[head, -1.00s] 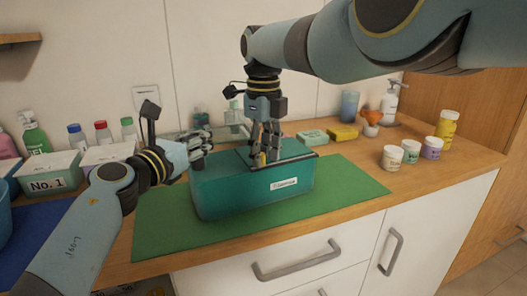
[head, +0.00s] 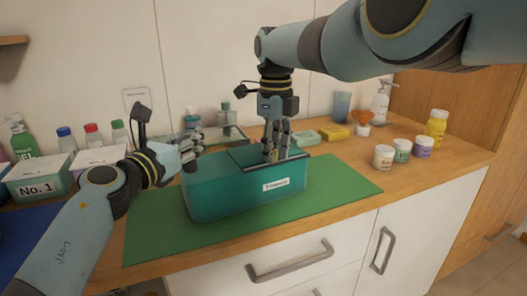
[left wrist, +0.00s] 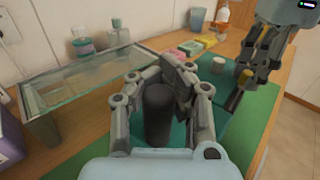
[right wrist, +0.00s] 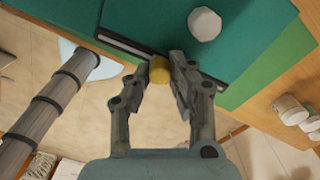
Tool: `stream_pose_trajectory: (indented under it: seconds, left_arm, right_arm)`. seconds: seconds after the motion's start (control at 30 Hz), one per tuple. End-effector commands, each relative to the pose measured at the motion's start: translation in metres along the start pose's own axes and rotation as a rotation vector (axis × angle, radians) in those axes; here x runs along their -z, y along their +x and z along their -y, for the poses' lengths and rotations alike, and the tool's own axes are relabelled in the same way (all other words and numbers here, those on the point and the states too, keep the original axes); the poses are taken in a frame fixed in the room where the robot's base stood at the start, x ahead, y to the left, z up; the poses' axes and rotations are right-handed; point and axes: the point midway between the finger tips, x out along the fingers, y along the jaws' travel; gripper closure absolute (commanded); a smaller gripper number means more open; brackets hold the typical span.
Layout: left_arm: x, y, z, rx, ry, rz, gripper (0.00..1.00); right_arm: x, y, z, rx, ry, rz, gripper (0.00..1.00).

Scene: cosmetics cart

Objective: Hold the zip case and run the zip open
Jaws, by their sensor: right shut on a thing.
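The teal zip case (head: 225,205), with a white label on its front, stands on a green mat (head: 345,190). A dark upright cylinder (left wrist: 158,115) stands at its left end. My left gripper (head: 193,150) has its fingers on both sides of this cylinder, apart from each other; the left wrist view does not show a clear grip. My right gripper (head: 271,152) points down over the case top and is shut on a small yellow pull (right wrist: 159,70), beside a dark strip (right wrist: 125,44). A white knob (right wrist: 204,24) on the case is near it.
A glass stand (left wrist: 75,80) is behind the case. Soap boxes (head: 333,132) lie at the back right, several jars (head: 402,150) further right. A box marked No. 1 (head: 38,178) and bottles stand at left. The mat's right part is clear.

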Motion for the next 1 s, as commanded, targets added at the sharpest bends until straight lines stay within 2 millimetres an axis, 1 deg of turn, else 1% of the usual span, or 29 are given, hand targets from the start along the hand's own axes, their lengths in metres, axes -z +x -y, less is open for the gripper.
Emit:
stream_pose_trajectory:
  seconds: [0.13,0.17,0.33,0.6,0.73,0.87,0.93,1.0]
  left_arm:
    - [0.001,0.000,-0.001,-0.002,0.003,-0.001,1.00]
    - [0.001,0.000,-0.001,-0.002,0.003,-0.001,1.00]
    - [0.000,0.000,-0.001,-0.001,0.003,-0.001,1.00]
    - [0.000,0.000,0.000,0.000,0.002,-0.001,1.00]
    - [0.000,0.000,0.000,0.000,0.002,-0.001,1.00]
    - [0.000,0.000,0.000,0.000,0.001,-0.001,1.00]
    - [0.000,0.000,0.000,0.000,0.001,-0.001,1.00]
    - [0.000,0.000,0.000,0.000,0.001,-0.001,1.00]
  right_arm:
    - [0.000,0.000,-0.001,-0.001,-0.001,-0.002,1.00]
    - [0.000,0.000,-0.001,-0.001,-0.001,-0.002,0.79]
    - [0.000,0.000,-0.001,-0.001,-0.001,-0.002,0.57]
    - [-0.001,0.000,-0.001,0.000,-0.001,-0.001,0.56]
    - [-0.002,-0.007,0.000,0.001,-0.002,0.001,0.56]
    - [-0.002,-0.022,0.000,0.002,-0.001,0.002,0.56]
    - [-0.001,-0.033,-0.001,0.002,0.000,0.003,0.56]
    - [-0.002,-0.053,0.000,0.003,0.000,0.003,0.56]
